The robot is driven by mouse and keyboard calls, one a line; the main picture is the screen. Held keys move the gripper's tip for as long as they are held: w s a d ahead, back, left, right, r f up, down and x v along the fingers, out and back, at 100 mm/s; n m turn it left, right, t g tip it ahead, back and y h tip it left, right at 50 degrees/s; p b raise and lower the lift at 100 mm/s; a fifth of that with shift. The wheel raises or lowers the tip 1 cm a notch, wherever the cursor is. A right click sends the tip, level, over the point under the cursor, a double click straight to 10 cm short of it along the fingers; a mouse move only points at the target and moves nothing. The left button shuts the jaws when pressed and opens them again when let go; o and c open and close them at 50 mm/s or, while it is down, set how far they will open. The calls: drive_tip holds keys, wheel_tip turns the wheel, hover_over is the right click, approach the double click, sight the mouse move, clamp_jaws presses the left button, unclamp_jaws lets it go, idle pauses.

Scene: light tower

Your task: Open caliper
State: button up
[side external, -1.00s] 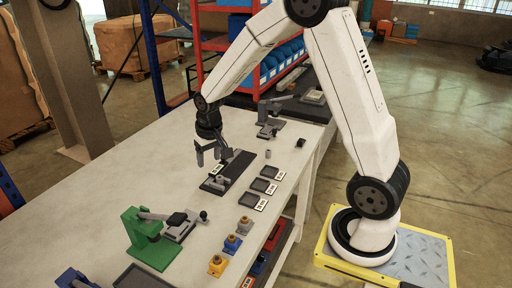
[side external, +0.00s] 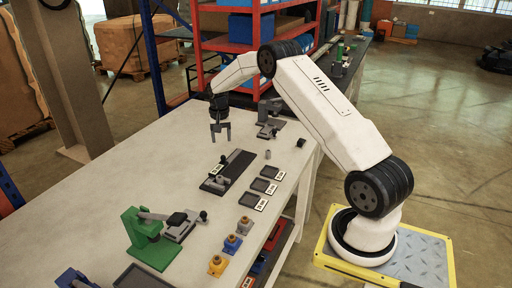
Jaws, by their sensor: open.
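A dark rail-like device (side external: 240,164), which looks like the caliper, lies on the pale table. My gripper (side external: 220,140) hangs above and beyond the rail's far end, fingers pointing down. It is open, with nothing between its fingers, and apart from the rail.
Three dark labelled trays (side external: 264,186) lie right of the rail. A green fixture (side external: 148,240) and several small coloured blocks (side external: 232,244) stand nearer. The table's left side (side external: 110,190) is clear.

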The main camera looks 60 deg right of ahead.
sight(223, 156)
drive_tip(key=shift+d+f, duration=0.1)
drive_tip(key=shift+d, duration=0.05)
drive_tip(key=shift+f, duration=3.85)
clamp_jaws()
